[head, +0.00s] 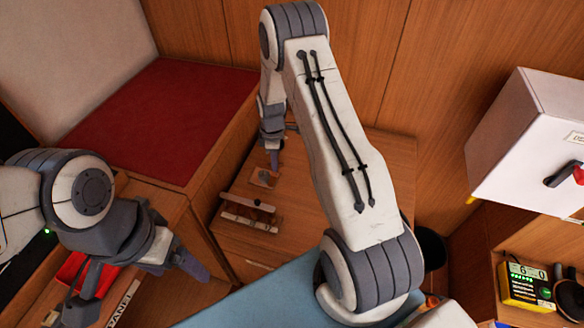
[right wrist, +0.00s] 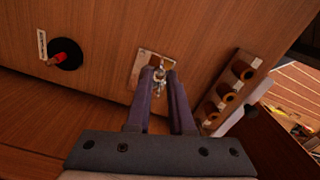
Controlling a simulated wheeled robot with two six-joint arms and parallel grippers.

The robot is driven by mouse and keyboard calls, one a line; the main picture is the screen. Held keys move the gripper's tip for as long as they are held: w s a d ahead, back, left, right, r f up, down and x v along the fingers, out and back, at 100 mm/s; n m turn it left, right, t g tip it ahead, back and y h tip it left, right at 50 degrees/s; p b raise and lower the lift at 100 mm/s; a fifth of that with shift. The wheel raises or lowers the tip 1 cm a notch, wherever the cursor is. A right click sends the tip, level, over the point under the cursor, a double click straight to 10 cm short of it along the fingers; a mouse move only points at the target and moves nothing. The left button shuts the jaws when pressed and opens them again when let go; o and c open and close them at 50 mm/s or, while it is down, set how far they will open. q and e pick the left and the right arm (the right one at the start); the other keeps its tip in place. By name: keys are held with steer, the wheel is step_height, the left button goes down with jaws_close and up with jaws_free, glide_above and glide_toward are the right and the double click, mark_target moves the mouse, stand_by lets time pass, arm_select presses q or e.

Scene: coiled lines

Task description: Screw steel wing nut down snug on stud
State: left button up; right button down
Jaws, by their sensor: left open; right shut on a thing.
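The steel wing nut (right wrist: 158,76) shows between the fingertips of my right gripper (right wrist: 161,80) in the right wrist view. My right gripper is shut on it, in front of a small pale plate (right wrist: 143,66) on the wooden surface. The stud is hidden by the nut and fingers, so I cannot tell how far down the nut sits. In the head view my right gripper (head: 273,160) points down at the plate (head: 264,178) on the wooden top. My left gripper (head: 190,265) is open and empty at the lower left, well away from the plate.
A rack (right wrist: 229,90) with several round orange-brown pieces stands close beside the plate; it also shows in the head view (head: 249,212). A red knob (right wrist: 59,58) on a black disc is at the left. A red tray (head: 72,268) and a white cabinet (head: 528,140) stand apart.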

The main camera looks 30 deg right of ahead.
mark_target(263, 172)
steer(key=shift+n, duration=0.6)
steer(key=w+a+r+p, duration=0.1)
steer(key=w, duration=0.1)
steer(key=w+a+r+p, duration=0.1)
steer(key=a, duration=0.1)
steer(key=shift+w+r, duration=0.3)
steer(key=shift+w, duration=0.05)
arm_select(q)
steer(key=shift+f+b, duration=0.3)
steer(key=shift+b, duration=1.7)
arm_select(e)
steer(key=shift+f, duration=3.05)
arm_select(q)
steer(key=shift+f, duration=0.2)
arm_select(e)
steer(key=shift+f, duration=0.15)
